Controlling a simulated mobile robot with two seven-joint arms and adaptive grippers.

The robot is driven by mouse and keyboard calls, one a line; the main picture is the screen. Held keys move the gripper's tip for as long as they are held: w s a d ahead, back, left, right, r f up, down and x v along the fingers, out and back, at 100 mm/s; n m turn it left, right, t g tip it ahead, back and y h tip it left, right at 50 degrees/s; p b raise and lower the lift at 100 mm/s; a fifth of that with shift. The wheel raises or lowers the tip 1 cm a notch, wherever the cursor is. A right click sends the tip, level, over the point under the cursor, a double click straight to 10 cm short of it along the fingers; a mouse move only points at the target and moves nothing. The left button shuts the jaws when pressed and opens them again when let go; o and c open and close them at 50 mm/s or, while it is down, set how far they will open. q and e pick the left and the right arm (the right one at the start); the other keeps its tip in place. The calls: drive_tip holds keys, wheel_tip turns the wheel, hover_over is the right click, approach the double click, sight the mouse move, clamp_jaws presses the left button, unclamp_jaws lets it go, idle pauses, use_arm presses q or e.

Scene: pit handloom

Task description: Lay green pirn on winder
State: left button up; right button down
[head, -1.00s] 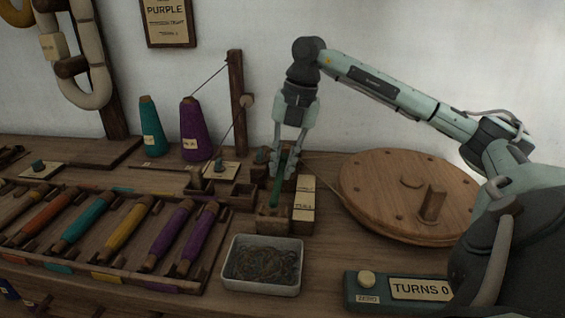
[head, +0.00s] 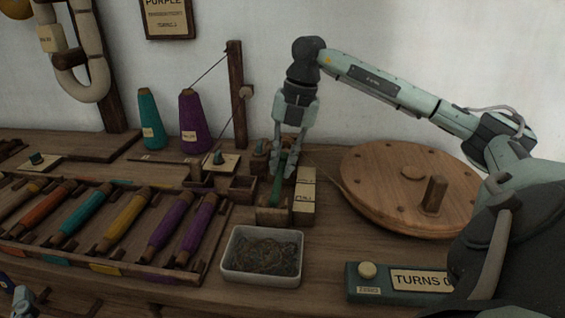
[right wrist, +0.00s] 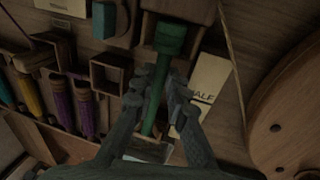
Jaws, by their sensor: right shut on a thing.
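The green pirn (head: 276,191) is in my right gripper (head: 284,170), over the small wooden winder cradle (head: 272,216). My right gripper is shut on it, its fingers on either side of the shaft. In the right wrist view the pirn (right wrist: 158,78) lies lengthwise between the fingers, its thick head toward one wooden block and its other end toward another. Whether it rests on the cradle I cannot tell. The winder's large wooden wheel (head: 412,185) stands to the right. A small part of what seems my left gripper (head: 22,299) shows at the lower left edge.
A labelled block (head: 305,197) stands right beside the cradle. A white tray (head: 262,256) of dark bits is in front, and a turns counter (head: 400,282) is at right. A rack (head: 110,266) of coloured pirns fills the left. Teal (head: 151,120) and purple (head: 194,122) cones stand behind.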

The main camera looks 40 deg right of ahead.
drive_tip(key=c, duration=1.4)
unclamp_jaws()
drive_tip(key=shift+c, duration=0.2)
drive_tip(key=o, duration=0.3)
